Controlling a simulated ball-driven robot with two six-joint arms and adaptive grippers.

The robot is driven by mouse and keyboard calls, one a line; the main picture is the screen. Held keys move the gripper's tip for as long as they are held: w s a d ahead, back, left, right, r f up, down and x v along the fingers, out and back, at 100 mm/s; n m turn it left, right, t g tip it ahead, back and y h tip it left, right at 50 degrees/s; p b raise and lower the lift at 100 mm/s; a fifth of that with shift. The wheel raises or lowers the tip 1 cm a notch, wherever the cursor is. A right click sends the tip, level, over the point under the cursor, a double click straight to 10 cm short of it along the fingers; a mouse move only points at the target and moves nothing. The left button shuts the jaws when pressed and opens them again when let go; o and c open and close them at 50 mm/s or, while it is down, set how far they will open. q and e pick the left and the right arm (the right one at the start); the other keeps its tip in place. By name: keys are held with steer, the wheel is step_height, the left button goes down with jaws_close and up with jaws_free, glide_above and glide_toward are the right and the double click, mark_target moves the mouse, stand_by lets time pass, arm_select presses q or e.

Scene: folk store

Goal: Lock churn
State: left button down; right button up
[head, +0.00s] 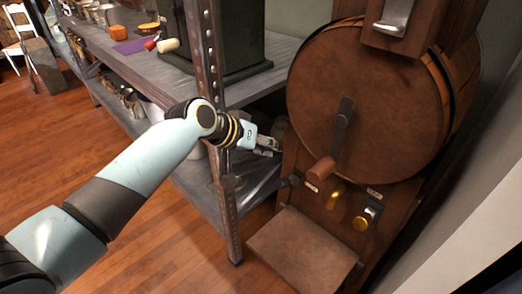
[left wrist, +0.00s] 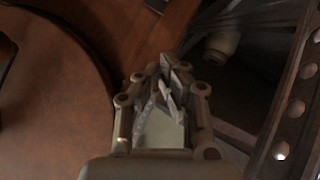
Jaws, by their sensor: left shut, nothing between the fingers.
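The churn (head: 385,110) is a round brown wooden drum on a wooden stand, at the right in the head view. A crank (head: 341,125) with a wooden grip (head: 321,171) hangs down across its face. On the panel below are a small dark knob (head: 291,181), a yellow handle (head: 335,197) and a brass knob (head: 361,222). Labels there are too small to read. My left gripper (head: 276,147) is shut and empty at the drum's left edge, above the dark knob. In the left wrist view its fingertips (left wrist: 170,68) lie beside the drum's face (left wrist: 50,95).
A metal shelf unit (head: 216,130) stands left of the churn, its post close behind my left wrist. It bears a dark green box (head: 235,35) and small goods. A wooden step (head: 300,250) juts out below the panel. Open wood floor (head: 150,250) lies at the front left.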

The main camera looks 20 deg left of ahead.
mark_target(287, 181)
arm_select(q)
steer(key=b+x, duration=0.1)
steer(key=x, duration=0.3)
steer(key=shift+f, duration=0.25)
steer(key=shift+s+d+f+b, duration=0.2)
steer(key=shift+s+d+f, duration=0.1)
steer(key=shift+f, duration=0.25)
steer(key=shift+s+d+f+b, duration=0.15)
steer(key=shift+s+f+b, duration=0.1)
steer(key=shift+f, duration=0.25)
steer(key=shift+s+d+f+b, duration=0.2)
steer(key=shift+s+d+f, duration=0.1)
steer(key=shift+f, duration=0.25)
arm_select(e)
steer(key=shift+w+d+f, duration=0.3)
steer(key=shift+d+f, duration=0.1)
steer(key=shift+f, duration=0.15)
steer(key=shift+w+d+f, duration=0.25)
steer(key=shift+d+f, duration=0.15)
steer(key=shift+f, duration=0.1)
arm_select(q)
steer(key=shift+s+a+f+t+b, duration=0.2)
steer(key=shift+t+b, duration=0.1)
steer(key=shift+b, duration=0.5)
arm_select(e)
steer(key=shift+s+f, duration=0.5)
steer(key=shift+f, duration=0.1)
